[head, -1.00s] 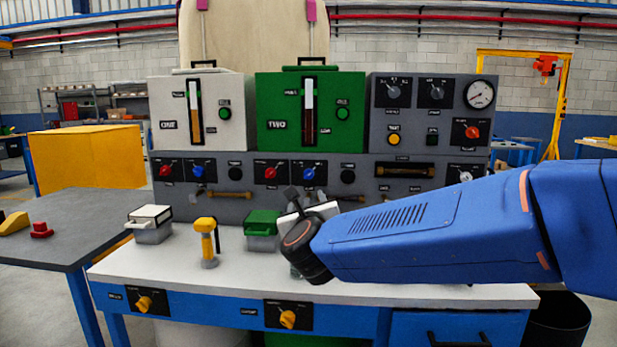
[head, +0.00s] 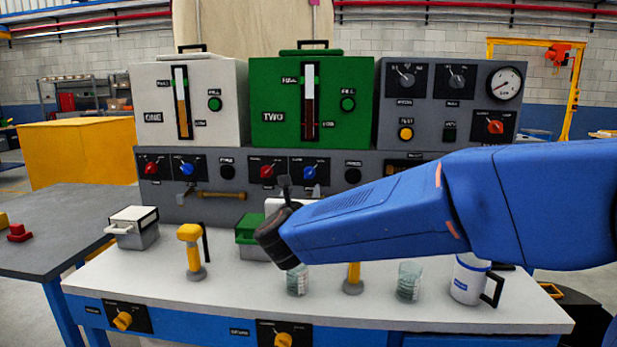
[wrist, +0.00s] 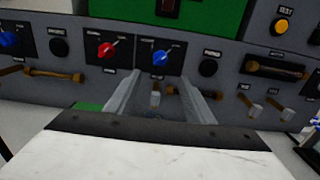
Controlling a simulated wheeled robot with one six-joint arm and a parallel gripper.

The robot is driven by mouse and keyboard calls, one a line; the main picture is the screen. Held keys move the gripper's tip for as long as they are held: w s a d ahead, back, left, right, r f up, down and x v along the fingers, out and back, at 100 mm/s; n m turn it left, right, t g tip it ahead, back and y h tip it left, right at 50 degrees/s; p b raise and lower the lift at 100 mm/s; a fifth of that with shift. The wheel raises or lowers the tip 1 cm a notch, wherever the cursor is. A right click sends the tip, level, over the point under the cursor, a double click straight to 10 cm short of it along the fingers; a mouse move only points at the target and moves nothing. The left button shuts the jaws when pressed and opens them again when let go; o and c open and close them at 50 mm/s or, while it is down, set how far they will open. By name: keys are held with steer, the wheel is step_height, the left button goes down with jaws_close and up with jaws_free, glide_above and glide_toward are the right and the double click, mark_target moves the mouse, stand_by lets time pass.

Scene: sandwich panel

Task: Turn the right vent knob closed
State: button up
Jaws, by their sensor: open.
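The labels are too small to read, so I cannot tell which knob is the right vent knob. Under the green tank, a red knob (head: 267,171) and a blue knob (head: 309,172) sit on the grey panel. In the wrist view the red knob (wrist: 105,49) is left of centre and the blue knob (wrist: 160,57) is near centre, beyond the fingertips. Another red knob (head: 151,168) and blue knob (head: 188,169) are under the white tank. Yellow knobs (head: 123,320) and (head: 283,340) are on the table's front. My gripper (wrist: 158,95) is open and empty, facing the panel, apart from the knobs.
On the white table (head: 350,310) stand a white box (head: 135,228), a yellow-topped tool (head: 191,250), a green box (head: 247,235), glass beakers (head: 409,282) and a white mug (head: 468,280). Brass handles (wrist: 277,68) and small levers (wrist: 257,110) stick out of the panel.

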mark_target(309, 175)
steer(key=w, duration=1.4)
steer(key=shift+d, duration=0.2)
steer(key=c, duration=1.1)
steer(key=shift+o, duration=0.2)
